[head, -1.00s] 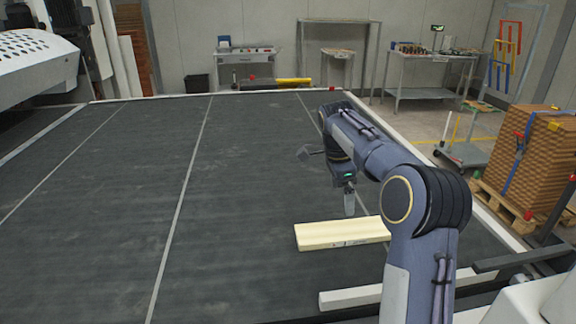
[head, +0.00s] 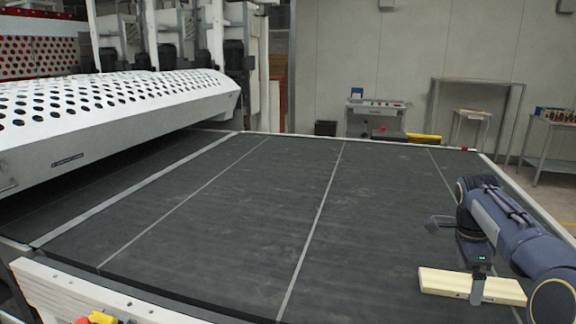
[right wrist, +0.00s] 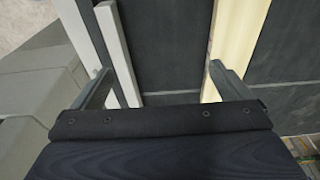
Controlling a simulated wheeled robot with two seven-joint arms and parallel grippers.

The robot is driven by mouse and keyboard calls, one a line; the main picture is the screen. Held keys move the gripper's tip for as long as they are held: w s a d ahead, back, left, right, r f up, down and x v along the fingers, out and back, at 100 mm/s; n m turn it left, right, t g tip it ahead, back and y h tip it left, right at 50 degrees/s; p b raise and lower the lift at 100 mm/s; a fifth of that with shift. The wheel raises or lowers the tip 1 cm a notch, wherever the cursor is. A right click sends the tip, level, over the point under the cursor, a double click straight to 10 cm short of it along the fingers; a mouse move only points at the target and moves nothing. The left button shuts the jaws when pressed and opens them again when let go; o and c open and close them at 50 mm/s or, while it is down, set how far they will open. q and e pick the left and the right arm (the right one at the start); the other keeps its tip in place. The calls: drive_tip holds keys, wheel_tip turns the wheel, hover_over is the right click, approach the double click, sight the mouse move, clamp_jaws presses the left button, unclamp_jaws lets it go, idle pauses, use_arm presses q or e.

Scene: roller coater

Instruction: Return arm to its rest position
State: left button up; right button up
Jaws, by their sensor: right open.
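My right gripper (head: 478,292) is at the lower right of the head view, pointing down at a pale wooden board (head: 444,281) on the dark conveyor bed (head: 250,220). Its fingers hide part of the board. In the right wrist view the gripper (right wrist: 162,78) is open, its two fingers wide apart with nothing held between them. The board (right wrist: 240,35) passes by the right finger there, and a whitish strip (right wrist: 118,50) lies by the left finger. I cannot tell whether a finger touches the board. My left gripper is in neither view.
A white perforated machine hood (head: 110,100) spans the left of the bed. A white rail (head: 100,295) edges the bed at the near left. A control desk (head: 376,110) and side tables (head: 550,140) stand behind. The middle of the bed is clear.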

drive_tip(key=s+a+r+n+t+y, duration=0.1)
drive_tip(key=s+a+n+t+y, duration=0.1)
drive_tip(key=s+a+n, duration=0.45)
drive_tip(key=s+a+r+n+t+y, duration=0.15)
drive_tip(key=s+a+n, duration=0.25)
drive_tip(key=s, duration=0.5)
drive_tip(key=s+a+f+n+t+y, duration=0.1)
drive_tip(key=s+a+f+n, duration=0.3)
drive_tip(key=s, duration=0.3)
drive_tip(key=s+a+f+n+t+y, duration=0.1)
drive_tip(key=s+a+f+n, duration=0.2)
drive_tip(key=s+a+n, duration=0.2)
drive_tip(key=shift+s+a+f+t, duration=0.4)
drive_tip(key=shift+s+a, duration=0.65)
drive_tip(key=shift+a, duration=0.15)
drive_tip(key=shift+n, duration=0.25)
drive_tip(key=shift+c, duration=0.5)
